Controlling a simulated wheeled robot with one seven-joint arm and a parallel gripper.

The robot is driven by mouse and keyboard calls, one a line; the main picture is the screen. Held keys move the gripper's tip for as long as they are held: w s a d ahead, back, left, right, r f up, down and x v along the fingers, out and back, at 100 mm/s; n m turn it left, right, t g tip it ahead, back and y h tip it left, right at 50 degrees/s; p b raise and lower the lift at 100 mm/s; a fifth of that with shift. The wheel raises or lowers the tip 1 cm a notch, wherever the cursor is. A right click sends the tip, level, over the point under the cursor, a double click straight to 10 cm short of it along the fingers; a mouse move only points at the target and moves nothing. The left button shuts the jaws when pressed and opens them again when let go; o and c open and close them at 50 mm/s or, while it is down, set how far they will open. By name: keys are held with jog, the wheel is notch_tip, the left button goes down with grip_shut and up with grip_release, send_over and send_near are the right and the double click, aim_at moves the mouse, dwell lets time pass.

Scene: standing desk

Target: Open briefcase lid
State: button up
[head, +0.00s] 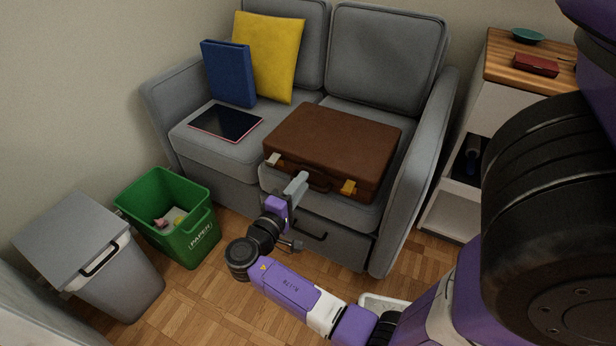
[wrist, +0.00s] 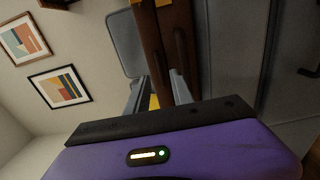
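The brown briefcase (head: 335,140) lies flat on the sofa's right seat, its lid down. Its front side faces me, with a dark handle (head: 318,182) in the middle, a pale yellow left latch (head: 273,160) and a yellow right latch (head: 348,187). My gripper (head: 298,184) is at this front side, near the handle and between the latches. In the wrist view the briefcase (wrist: 152,45) stands sideways beyond my two grey fingers (wrist: 160,92). The fingers are apart, with a yellow latch (wrist: 154,102) showing in the gap. I cannot tell whether they touch the briefcase.
The grey sofa (head: 205,150) carries a tablet (head: 226,123), a blue binder (head: 229,73) and a yellow cushion (head: 268,52). Its right armrest (head: 420,170) stands close to the briefcase. A green paper bin (head: 190,245) and a grey bin (head: 130,280) stand left on the floor.

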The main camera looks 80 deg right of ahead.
aim_at(311, 171)
jog(key=shift+b+x, duration=0.4)
jog(key=shift+x, duration=1.8)
jog(key=shift+c, duration=0.2)
grip_shut()
